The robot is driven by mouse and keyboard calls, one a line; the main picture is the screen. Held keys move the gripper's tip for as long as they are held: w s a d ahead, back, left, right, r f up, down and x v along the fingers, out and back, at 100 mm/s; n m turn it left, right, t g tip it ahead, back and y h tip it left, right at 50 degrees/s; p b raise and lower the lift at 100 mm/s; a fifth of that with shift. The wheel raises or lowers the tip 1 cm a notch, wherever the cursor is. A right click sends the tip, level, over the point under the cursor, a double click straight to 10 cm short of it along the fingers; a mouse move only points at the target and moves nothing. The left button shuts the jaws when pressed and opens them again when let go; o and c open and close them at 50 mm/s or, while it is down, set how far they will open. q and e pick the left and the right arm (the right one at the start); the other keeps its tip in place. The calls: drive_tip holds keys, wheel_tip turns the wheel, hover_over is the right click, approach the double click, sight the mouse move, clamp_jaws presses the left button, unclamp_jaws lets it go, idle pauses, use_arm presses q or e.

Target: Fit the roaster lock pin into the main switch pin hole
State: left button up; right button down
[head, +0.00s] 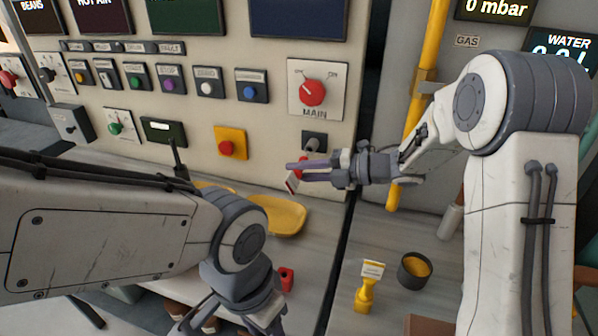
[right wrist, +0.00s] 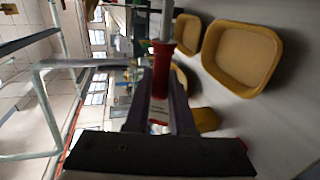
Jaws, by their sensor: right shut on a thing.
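The roaster lock pin is red with a white tag (head: 292,182); its red body (right wrist: 160,72) shows between the fingers in the right wrist view. My right gripper (head: 300,168) is shut on it, in front of the panel. The main switch (head: 312,92) is a red knob on a white plate marked MAIN. Below it is a small dark plate with a grey round fitting (head: 312,143), just above my right fingers. A grey shaft (right wrist: 167,22) extends from the pin's red flange; I cannot tell whether it enters the hole. My left gripper (head: 235,322) is low, its fingertips unclear.
A yellow tray (head: 283,216) lies on the counter below the panel. A small red object (head: 286,279), a yellow tagged item (head: 366,290) and a dark cup (head: 414,271) stand nearer. A yellow pipe (head: 428,50) rises right of the panel.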

sight(306, 157)
idle(0.5)
drive_tip(key=shift+w+d+p, duration=0.1)
drive_tip(key=shift+w+d, duration=0.15)
drive_tip(key=shift+w, duration=0.5)
drive_tip(key=shift+w+d+p, duration=0.15)
drive_tip(key=shift+w+d, duration=0.05)
drive_tip(key=shift+w, duration=0.5)
drive_tip(key=shift+w+d+p, duration=0.1)
drive_tip(key=shift+w+d, duration=0.15)
drive_tip(key=shift+w, duration=0.5)
drive_tip(key=c, duration=0.7)
unclamp_jaws()
drive_tip(key=b+v, duration=0.1)
drive_tip(key=v, duration=0.6)
drive_tip(key=shift+d, duration=0.25)
